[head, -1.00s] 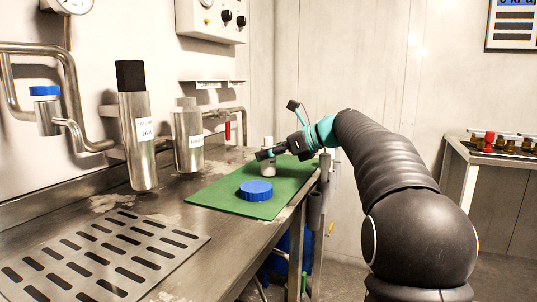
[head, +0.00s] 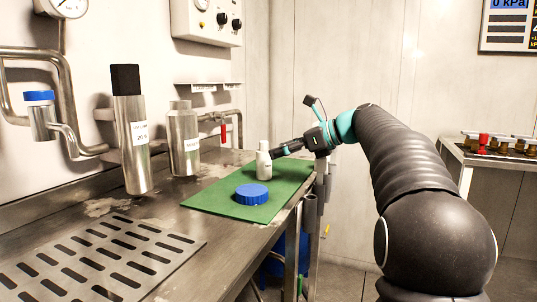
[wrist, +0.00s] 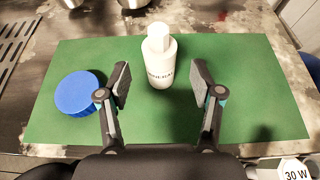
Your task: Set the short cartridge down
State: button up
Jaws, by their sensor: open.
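A short white bottle-shaped piece (head: 264,163), the likeliest match for the short cartridge, stands upright on the green mat (head: 215,200). It has a narrower neck and a label on its front. In the wrist view the white piece (wrist: 160,62) stands beyond and between my finger pads, with green showing on both sides. My gripper (wrist: 160,88) is open and empty, with its fingers spread apart. In the head view my gripper (head: 284,151) is just right of the white piece; the exact gap there is hard to tell.
A blue round cap (head: 252,194) lies on the mat, left of my fingers in the wrist view. A tall steel cylinder with a black top (head: 131,145) and a steel bottle (head: 183,140) stand further left. A slotted drain plate (head: 105,255) fills the near bench.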

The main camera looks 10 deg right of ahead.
jog(key=v, duration=0.6)
jog(key=shift+s+d, duration=0.15)
